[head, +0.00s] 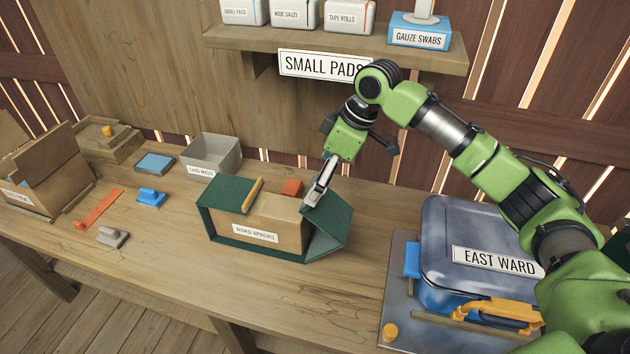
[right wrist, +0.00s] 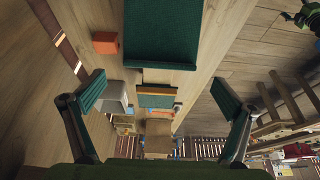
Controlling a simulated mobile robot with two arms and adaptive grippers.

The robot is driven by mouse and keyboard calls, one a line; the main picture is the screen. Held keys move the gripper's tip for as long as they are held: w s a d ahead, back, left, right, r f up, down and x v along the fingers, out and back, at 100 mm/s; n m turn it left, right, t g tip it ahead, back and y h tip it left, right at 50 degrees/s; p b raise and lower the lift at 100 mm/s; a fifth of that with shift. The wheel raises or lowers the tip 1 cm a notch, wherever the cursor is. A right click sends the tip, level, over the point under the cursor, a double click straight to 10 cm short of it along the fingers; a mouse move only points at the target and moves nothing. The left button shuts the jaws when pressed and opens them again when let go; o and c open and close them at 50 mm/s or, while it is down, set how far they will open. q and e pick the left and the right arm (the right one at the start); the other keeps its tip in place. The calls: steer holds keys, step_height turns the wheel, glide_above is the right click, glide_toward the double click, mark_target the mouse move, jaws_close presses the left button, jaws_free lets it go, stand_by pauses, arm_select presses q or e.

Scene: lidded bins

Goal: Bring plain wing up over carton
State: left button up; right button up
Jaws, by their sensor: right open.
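The carton (head: 277,235) labelled WARD APRONS sits in a dark green cover on the table. The left wing (head: 226,191), with a wooden strip (head: 252,195) along its edge, lies over the left part of the carton top. The plain wing (head: 330,228) has no strip and slants outward at the carton's right side. A wide green panel (right wrist: 163,35), seemingly this wing, shows in the right wrist view. My right gripper (head: 318,187) is above the carton's right end, close to the plain wing. Its fingers (right wrist: 160,93) are apart with nothing between them. My left gripper is out of view.
An orange block (head: 292,187) stands just behind the carton. A grey bin (head: 212,156) and blue block (head: 151,197) are to the left; the EAST WARD case (head: 475,235) is to the right. A shelf (head: 440,55) overhangs the back.

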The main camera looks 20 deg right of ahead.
mark_target(313, 220)
steer(key=shift+x, duration=1.65)
steer(key=c, duration=0.8)
steer(key=shift+c, duration=0.2)
steer(key=shift+a+p, duration=0.1)
steer(key=shift+p, duration=0.2)
